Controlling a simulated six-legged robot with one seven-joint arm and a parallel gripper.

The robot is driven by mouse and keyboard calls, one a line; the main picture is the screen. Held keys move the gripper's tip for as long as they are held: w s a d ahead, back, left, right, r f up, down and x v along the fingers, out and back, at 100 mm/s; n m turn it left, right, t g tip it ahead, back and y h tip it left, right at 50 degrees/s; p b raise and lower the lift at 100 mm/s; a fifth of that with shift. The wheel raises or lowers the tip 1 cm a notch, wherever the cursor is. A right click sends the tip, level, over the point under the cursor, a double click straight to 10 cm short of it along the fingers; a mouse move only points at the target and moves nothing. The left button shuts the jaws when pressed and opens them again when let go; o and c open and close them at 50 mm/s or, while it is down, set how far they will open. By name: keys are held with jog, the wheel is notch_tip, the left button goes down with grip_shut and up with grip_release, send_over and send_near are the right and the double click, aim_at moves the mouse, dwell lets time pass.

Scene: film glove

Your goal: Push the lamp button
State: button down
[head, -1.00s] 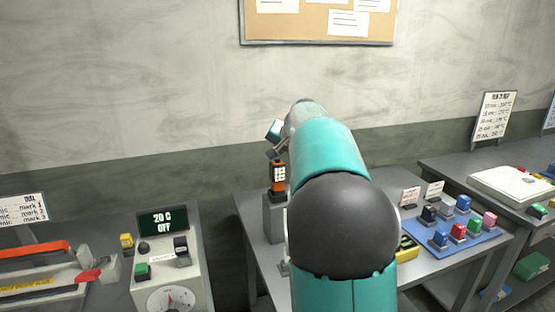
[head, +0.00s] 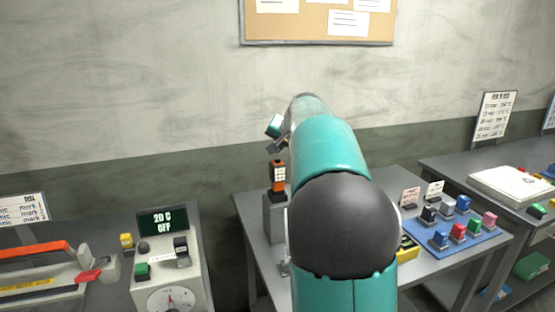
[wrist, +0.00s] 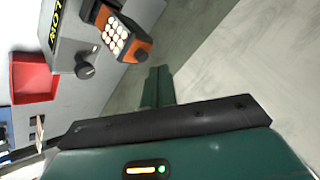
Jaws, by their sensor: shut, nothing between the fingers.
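The lamp (head: 278,175) is a small orange head with a grid of white round lights, on top of a grey box (head: 273,215) on the middle table. In the wrist view the lamp (wrist: 116,38) is at the upper left, its lights facing the camera. A black knob or button (wrist: 88,70) sits on the grey box beside it, near a yellow "LOW" display (wrist: 55,25). My gripper (wrist: 159,72) is shut and empty, its green fingers apart in the picture from the lamp, below and right of it. In the head view my arm hides part of the table and my fingertips are unclear.
A blue tray (head: 467,240) with several coloured blocks stands on the table to the right. A control box (head: 170,262) reading "20 C OFF" stands at the left. A red bin (wrist: 33,78) shows in the wrist view. The wall behind is bare below the corkboard (head: 318,38).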

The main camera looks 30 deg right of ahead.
notch_tip(320, 180, up, 6)
dwell(0.8)
jog(key=shift+d, duration=0.1)
